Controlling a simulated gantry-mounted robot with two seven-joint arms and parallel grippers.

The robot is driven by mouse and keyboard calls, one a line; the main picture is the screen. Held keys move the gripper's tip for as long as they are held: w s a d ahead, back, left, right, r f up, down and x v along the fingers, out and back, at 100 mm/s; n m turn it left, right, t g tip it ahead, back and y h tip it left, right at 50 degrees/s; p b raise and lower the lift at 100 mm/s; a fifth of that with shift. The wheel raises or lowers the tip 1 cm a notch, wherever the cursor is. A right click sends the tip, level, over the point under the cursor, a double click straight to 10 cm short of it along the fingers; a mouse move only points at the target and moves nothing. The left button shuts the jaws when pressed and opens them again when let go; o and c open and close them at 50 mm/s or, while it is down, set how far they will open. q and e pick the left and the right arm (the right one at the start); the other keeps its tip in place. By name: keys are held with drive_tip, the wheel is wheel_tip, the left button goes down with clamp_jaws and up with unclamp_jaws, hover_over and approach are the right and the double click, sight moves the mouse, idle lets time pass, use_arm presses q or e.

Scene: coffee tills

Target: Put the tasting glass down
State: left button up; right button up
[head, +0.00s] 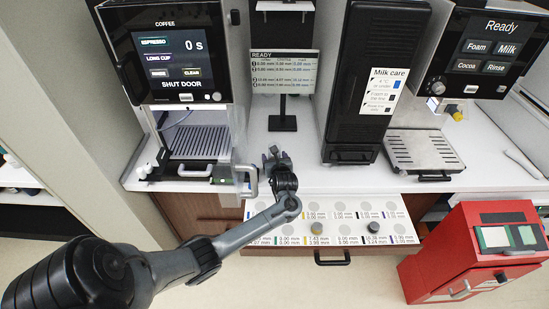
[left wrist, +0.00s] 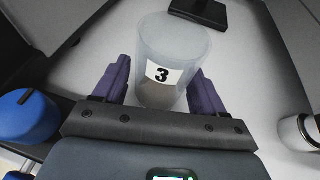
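The tasting glass (left wrist: 172,40) is clear, carries a white label with a black 3 and has a little brown liquid low inside. In the left wrist view it sits between the two purple fingers of my left gripper (left wrist: 160,80), which press close on both sides of it. Its lower end is partly hidden by the gripper. In the head view my left gripper (head: 273,156) is over the white counter (head: 315,180), near its front edge, but I cannot make out the glass clearly there. I cannot tell whether the glass touches the counter. My right gripper is out of view.
The coffee machine (head: 175,60) with its drip grille stands left of my gripper, and the display stand's base (head: 282,123) is behind it. A black milk unit (head: 365,75) stands to the right. Below is an open drawer with a printed panel (head: 340,213); a red box (head: 470,255) is right.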

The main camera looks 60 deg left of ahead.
use_arm(q)
drive_tip(key=shift+o, duration=0.5)
